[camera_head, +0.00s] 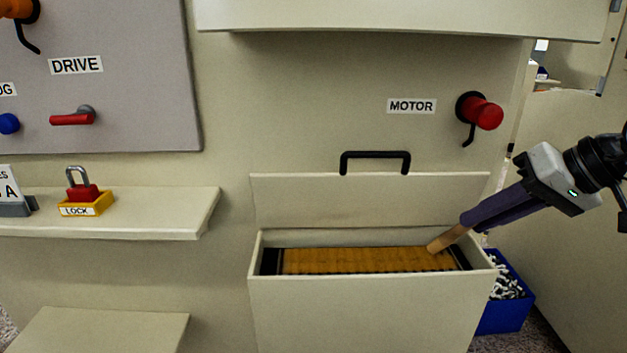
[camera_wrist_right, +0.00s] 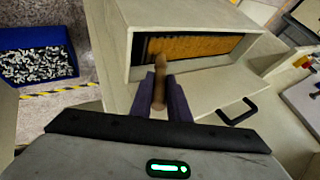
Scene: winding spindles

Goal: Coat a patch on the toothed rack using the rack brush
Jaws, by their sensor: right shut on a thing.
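The toothed rack (camera_head: 365,261) is an amber-coated strip with dark ends, lying inside an open beige box on the machine front. It also shows in the right wrist view (camera_wrist_right: 200,46). My right gripper (camera_head: 470,219) comes in from the right and is shut on the rack brush (camera_head: 446,239), whose wooden handle shows between the purple fingers in the right wrist view (camera_wrist_right: 160,82). The brush slants down to the rack's right end. Its bristles are hidden, so I cannot tell whether they touch the rack. My left gripper is not in view.
The box (camera_head: 370,320) has walls around the rack and a raised lid (camera_head: 370,200) with a black handle behind it. A blue bin (camera_head: 508,305) of small metal parts stands at right. A red motor knob (camera_head: 485,113) and a shelf with a red padlock (camera_head: 82,192) are nearby.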

